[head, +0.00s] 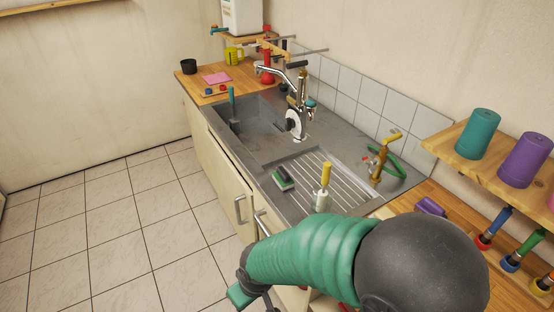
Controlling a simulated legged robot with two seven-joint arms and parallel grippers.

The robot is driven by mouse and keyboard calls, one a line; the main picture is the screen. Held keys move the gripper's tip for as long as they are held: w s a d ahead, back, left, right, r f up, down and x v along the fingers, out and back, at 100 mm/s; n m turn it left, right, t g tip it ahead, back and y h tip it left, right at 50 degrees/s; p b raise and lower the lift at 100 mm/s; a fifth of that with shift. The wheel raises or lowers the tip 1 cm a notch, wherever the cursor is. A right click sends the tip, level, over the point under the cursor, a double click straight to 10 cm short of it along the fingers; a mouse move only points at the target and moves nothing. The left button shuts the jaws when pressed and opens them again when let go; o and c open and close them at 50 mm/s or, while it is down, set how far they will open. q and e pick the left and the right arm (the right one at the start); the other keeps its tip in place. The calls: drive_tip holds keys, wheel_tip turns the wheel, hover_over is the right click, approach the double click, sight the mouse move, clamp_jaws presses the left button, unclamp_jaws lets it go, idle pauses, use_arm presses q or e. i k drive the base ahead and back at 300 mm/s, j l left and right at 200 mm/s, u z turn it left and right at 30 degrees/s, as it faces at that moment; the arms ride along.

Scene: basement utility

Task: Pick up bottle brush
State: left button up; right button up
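A yellow-handled tool (326,174) stands upright in a white container (321,201) at the near edge of the ribbed drainboard. A teal-handled tool (232,104) stands in the left basin of the grey sink (262,150). I cannot tell for sure which of these is the bottle brush, as the bristles are hidden or too small. My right arm comes in from the lower right, and its gripper (254,294) is at the bottom edge, below and left of the yellow-handled tool and apart from it. Its fingers are partly cut off. My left gripper is not in view.
A green scrubbing brush (283,178) lies by the drainboard. A tap (297,90) and a yellow-handled valve with green hose (383,158) rise behind. A wooden shelf (466,170) with teal and purple cups overhangs on the right. The tiled floor at left is clear.

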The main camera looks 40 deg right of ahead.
sight(327, 167)
drive_tip(key=i+z, duration=0.2)
drive_tip(key=i, duration=0.3)
drive_tip(key=i+j+z, duration=0.25)
drive_tip(key=i, duration=0.3)
drive_tip(key=i+j+z, duration=0.2)
drive_tip(key=i, duration=0.3)
drive_tip(key=i+j+z, duration=0.2)
drive_tip(key=i+j, duration=0.15)
drive_tip(key=i, duration=0.1)
